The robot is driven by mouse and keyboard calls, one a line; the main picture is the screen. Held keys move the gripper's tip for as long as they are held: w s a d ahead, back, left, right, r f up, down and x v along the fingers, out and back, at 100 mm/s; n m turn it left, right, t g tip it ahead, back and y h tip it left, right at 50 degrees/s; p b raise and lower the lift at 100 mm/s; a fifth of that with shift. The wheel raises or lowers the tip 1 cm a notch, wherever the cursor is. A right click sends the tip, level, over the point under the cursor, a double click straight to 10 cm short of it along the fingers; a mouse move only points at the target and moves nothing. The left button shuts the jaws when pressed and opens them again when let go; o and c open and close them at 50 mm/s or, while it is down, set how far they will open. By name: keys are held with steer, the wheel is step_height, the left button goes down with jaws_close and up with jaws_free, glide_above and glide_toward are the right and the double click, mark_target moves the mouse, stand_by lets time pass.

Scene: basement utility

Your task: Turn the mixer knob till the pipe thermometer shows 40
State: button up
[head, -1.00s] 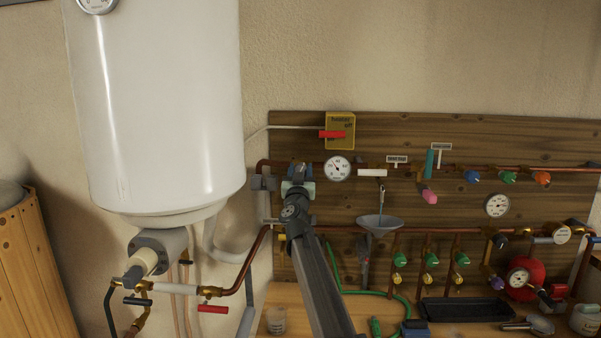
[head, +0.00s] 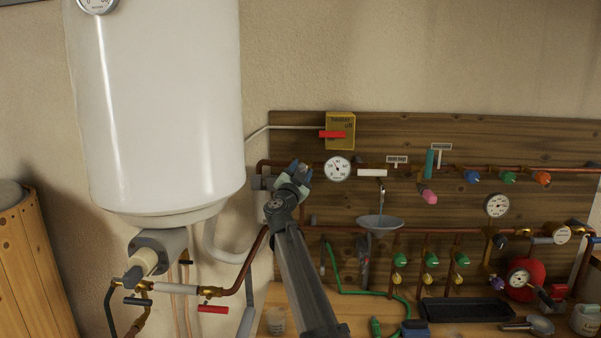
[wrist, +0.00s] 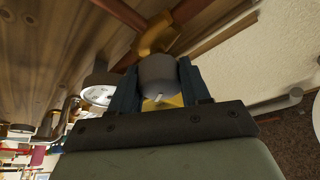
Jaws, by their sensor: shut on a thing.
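The mixer knob (wrist: 158,72) is a grey round cap with a white mark, in front of a brass fitting (wrist: 155,35) in the wrist view. My gripper (wrist: 159,80) is shut on it, one dark blue finger on each side. In the head view my gripper (head: 300,174) is at the left part of the wooden board and hides the knob. The pipe thermometer (head: 337,168) is a round white dial just right of my gripper. It also shows in the wrist view (wrist: 98,94), at a slant. Its needle points up and left; its figures are too small to read surely.
A white boiler (head: 155,110) hangs at left. A yellow heater box (head: 340,131) with a red lever sits above the thermometer. A grey funnel (head: 380,222), copper pipes and several coloured valves fill the board to the right.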

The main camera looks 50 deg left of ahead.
steer(key=shift+m+h, duration=1.2)
steer(key=shift+m, duration=1.3)
steer(key=o, duration=1)
steer(key=v, duration=1.4)
steer(key=shift+w, duration=0.1)
